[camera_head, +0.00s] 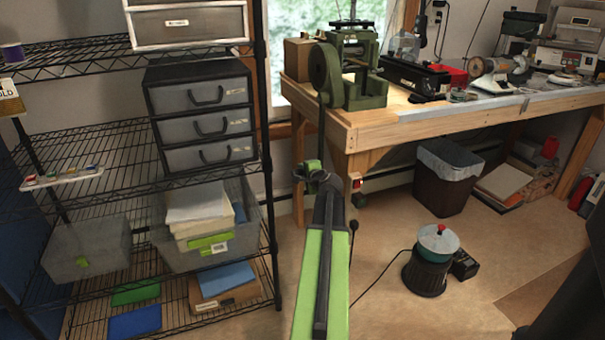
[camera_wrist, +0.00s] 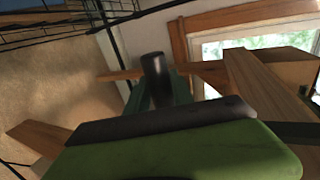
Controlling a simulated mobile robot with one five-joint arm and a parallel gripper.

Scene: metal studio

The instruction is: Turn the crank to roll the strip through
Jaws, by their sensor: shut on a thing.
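The green rolling mill (camera_head: 368,88) stands on the left end of the wooden bench, with a round green gear cover (camera_head: 325,72) on its left side. Its dark crank arm (camera_head: 322,130) hangs down from that side, past the bench's edge. My gripper (camera_head: 313,172) is at the crank's lower end, in front of the bench, and is shut on the crank handle. The dark, rounded handle (camera_wrist: 153,68) stands up in the wrist view, beyond my green and black gripper (camera_wrist: 160,115). The arm partly hides the grip. I cannot make out the strip.
A wire shelf (camera_head: 130,190) with drawers and bins stands close on the left. The wooden bench (camera_head: 450,118) with other tools runs to the right. A bin (camera_head: 445,180) stands under it. A black pot with a red-knobbed lid (camera_head: 432,262) stands on the floor at right.

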